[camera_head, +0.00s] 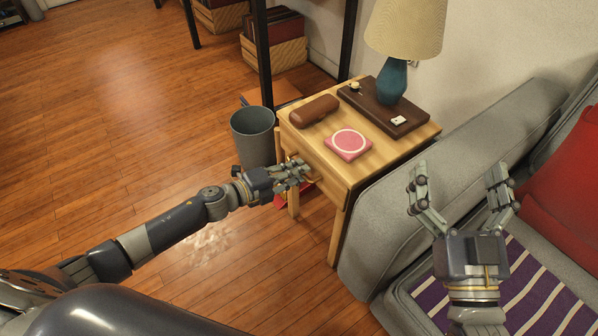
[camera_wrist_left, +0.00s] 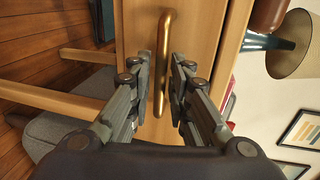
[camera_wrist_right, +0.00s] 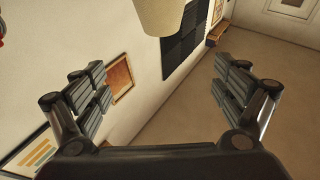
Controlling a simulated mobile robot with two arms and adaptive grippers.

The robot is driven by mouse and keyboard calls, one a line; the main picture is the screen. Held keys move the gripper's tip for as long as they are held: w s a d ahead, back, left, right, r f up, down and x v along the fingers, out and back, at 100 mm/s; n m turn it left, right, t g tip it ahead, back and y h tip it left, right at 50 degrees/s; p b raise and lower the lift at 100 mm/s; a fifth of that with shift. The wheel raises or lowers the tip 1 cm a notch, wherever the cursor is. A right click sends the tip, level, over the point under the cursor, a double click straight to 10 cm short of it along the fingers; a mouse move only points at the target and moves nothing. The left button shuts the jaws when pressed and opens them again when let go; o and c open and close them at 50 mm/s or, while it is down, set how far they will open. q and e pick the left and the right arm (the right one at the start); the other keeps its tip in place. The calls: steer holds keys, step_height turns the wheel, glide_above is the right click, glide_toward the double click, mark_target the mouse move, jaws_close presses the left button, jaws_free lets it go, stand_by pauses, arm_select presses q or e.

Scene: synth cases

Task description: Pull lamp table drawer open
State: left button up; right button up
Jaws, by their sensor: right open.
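The wooden lamp table (camera_head: 375,160) stands against the grey sofa. Its drawer front (camera_wrist_left: 196,35) carries a brass bar handle (camera_wrist_left: 167,27), seen clearly in the left wrist view. The drawer looks shut, with no gap visible. My left gripper (camera_head: 305,170) is at the drawer front. My right gripper (camera_head: 457,172) is open and empty above the sofa, to the right of the table.
On the table top are a teal lamp (camera_head: 393,80), a dark tray (camera_head: 365,103), a brown case (camera_head: 314,111) and a pink coaster (camera_head: 348,144). A grey bin (camera_head: 254,138) stands left of the table. The wooden floor (camera_head: 120,130) to the left is clear.

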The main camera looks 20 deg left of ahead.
arm_select(q)
steer(key=shift+w+d+f, duration=0.1)
steer(key=shift+w+d, duration=0.25)
steer(key=shift+w, duration=0.05)
arm_select(e)
steer(key=shift+s+r+t+y, duration=0.2)
steer(key=shift+r+t+y, duration=0.1)
steer(key=shift+r, duration=0.25)
arm_select(q)
jaws_close()
